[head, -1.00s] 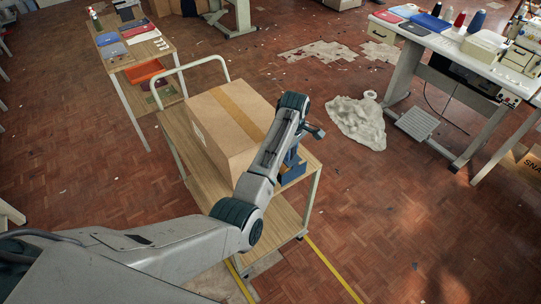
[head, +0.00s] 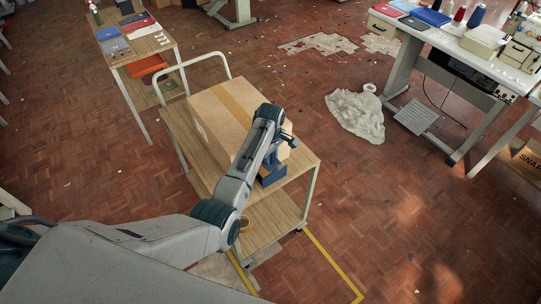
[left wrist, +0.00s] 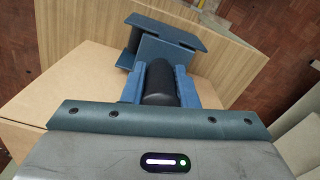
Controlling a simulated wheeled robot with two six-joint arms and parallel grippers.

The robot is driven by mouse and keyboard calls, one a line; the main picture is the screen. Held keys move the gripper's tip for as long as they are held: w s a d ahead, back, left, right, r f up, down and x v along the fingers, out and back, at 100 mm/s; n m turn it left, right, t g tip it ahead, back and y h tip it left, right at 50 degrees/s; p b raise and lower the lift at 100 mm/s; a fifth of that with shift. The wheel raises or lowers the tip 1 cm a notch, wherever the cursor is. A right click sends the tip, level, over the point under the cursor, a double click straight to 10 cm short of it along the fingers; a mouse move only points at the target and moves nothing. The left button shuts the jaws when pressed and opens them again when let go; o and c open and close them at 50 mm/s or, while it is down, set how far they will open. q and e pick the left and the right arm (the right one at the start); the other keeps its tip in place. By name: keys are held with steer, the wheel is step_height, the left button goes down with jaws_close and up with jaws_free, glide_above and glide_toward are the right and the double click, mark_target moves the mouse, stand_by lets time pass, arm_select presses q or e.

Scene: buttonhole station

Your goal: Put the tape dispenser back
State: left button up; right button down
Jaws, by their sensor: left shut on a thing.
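The tape dispenser (head: 272,174) is a blue body with a dark handle, at the front right of the cart top beside the cardboard box. In the left wrist view, the dispenser's blue-grey body (left wrist: 165,42) lies beyond the fingertips, above wood. My left gripper (left wrist: 160,78) is shut on its black handle. In the head view, my left gripper (head: 277,153) is partly hidden by my own wrist. I cannot tell whether the dispenser touches the cart top. My right gripper is not in view.
The big cardboard box (head: 215,125) fills much of the wooden cart's top (head: 302,163). A crumpled pale cloth (head: 357,115) lies on the floor to the right. A sewing table (head: 440,45) stands far right.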

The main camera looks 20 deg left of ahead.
arm_select(q)
steer(key=shift+f, duration=0.35)
steer(key=shift+f, duration=0.15)
steer(key=o, duration=1)
step_height(320, 180, up, 11)
steer(key=b, duration=0.2)
steer(key=shift+b, duration=0.35)
steer(key=shift+r, duration=0.65)
